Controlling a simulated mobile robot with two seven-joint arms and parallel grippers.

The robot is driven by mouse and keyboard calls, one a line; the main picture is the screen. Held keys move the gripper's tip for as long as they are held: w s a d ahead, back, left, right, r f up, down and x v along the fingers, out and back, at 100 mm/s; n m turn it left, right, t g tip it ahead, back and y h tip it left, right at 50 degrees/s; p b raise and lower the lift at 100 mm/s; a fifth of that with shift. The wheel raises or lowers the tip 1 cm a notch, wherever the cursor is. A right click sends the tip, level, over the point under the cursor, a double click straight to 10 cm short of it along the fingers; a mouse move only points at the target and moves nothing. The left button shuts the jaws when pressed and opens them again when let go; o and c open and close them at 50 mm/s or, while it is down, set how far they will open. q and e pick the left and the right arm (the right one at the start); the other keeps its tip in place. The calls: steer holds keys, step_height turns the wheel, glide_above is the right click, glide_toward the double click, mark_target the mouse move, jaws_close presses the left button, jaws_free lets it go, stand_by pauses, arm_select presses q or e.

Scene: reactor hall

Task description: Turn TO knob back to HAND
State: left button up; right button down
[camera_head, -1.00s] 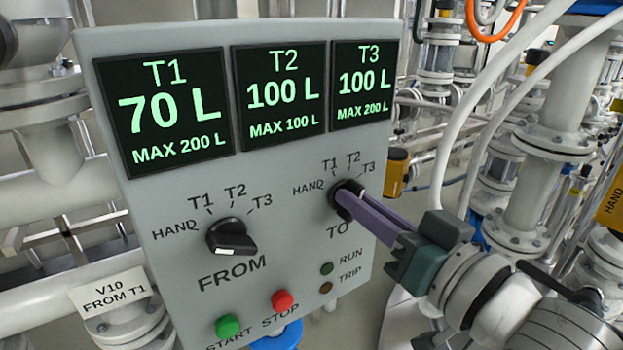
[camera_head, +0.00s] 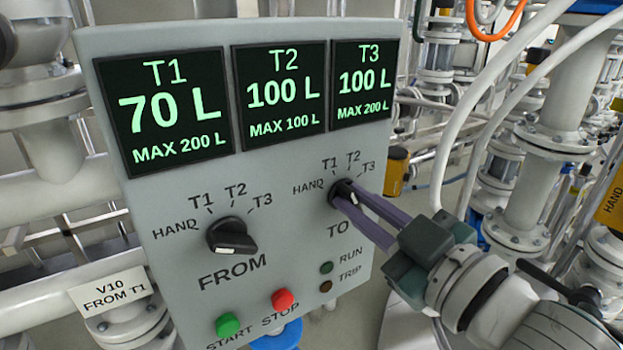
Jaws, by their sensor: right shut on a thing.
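The TO knob (camera_head: 341,186) is a small black selector on the right of the grey control panel (camera_head: 180,190), with HAND, T1, T2 and T3 marked around it. My right gripper (camera_head: 349,197) comes in from the lower right, its two purple fingers shut on the TO knob, one on each side. The fingers partly hide the knob, and I cannot tell for sure which mark it points at. My left gripper is not in view.
The black FROM knob (camera_head: 232,237) sits to the left. Below are a green START button (camera_head: 228,325), a red STOP button (camera_head: 284,300) and small RUN and TRIP lamps. Displays read T1 70 L, T2 100 L, T3 100 L. Pipes and hoses surround the panel.

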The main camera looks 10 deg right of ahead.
steer(key=n, duration=0.4)
steer(key=shift+a+f+n+b, duration=0.1)
steer(key=shift+n+b, duration=0.35)
steer(key=shift+n, duration=0.75)
steer(key=c, duration=0.9)
jaws_free()
steer(key=v, duration=1)
steer(key=shift+b, duration=0.4)
